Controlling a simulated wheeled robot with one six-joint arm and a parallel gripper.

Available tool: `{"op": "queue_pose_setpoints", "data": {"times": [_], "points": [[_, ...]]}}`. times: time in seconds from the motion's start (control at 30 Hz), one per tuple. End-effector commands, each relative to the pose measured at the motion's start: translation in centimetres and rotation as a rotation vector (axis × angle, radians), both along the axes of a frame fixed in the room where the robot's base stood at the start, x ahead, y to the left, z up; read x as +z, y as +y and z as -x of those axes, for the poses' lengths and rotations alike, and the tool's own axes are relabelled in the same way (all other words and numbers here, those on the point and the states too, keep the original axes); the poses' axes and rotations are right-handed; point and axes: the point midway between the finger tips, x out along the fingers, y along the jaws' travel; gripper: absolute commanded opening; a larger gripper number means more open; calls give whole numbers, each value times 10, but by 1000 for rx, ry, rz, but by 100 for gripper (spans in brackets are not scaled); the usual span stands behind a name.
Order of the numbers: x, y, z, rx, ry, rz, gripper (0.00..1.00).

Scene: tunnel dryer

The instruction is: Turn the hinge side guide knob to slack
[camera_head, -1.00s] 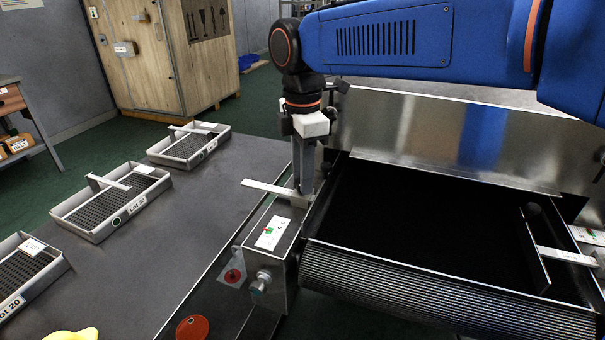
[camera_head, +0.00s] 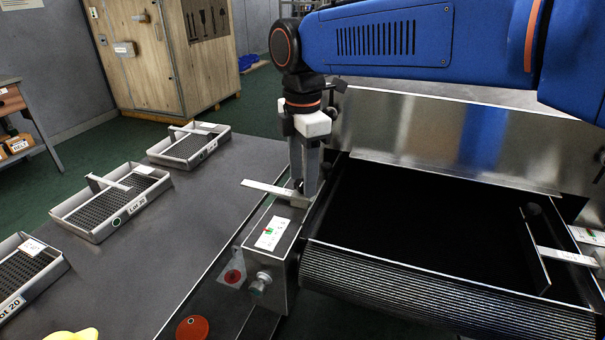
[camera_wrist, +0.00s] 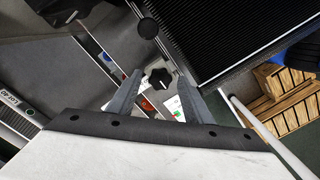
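My gripper (camera_head: 304,192) points down at the left side of the dark belt, over the metal bracket of the left side guide. In the wrist view my gripper (camera_wrist: 160,77) is open, with one finger on each side of a black lobed knob (camera_wrist: 159,78) that has a white pointer line. Gaps show between the knob and both fingers; I cannot tell whether the fingertips are down at its height. In the head view the fingers hide most of this knob. A white scale card (camera_head: 270,233) with red and green marks lies in front of it.
A metal strip (camera_head: 268,188) sticks out left from the bracket. A control box with a silver knob (camera_head: 260,284) and a red button (camera_head: 233,276) are in front. Mesh trays (camera_head: 112,205) stand on the left table. A steel panel (camera_head: 440,140) rises behind the belt.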

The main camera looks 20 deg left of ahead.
Motion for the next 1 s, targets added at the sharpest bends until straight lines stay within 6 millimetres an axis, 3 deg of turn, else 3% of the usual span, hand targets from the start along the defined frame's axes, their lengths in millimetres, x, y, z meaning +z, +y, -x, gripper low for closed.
{"op": "queue_pose_setpoints", "data": {"times": [0.17,0.33,1.0], "points": [[3,0,0,0,0,0,46],[22,0,0,0,-2,-1,46],[149,0,0,0,-2,-1,46]]}}
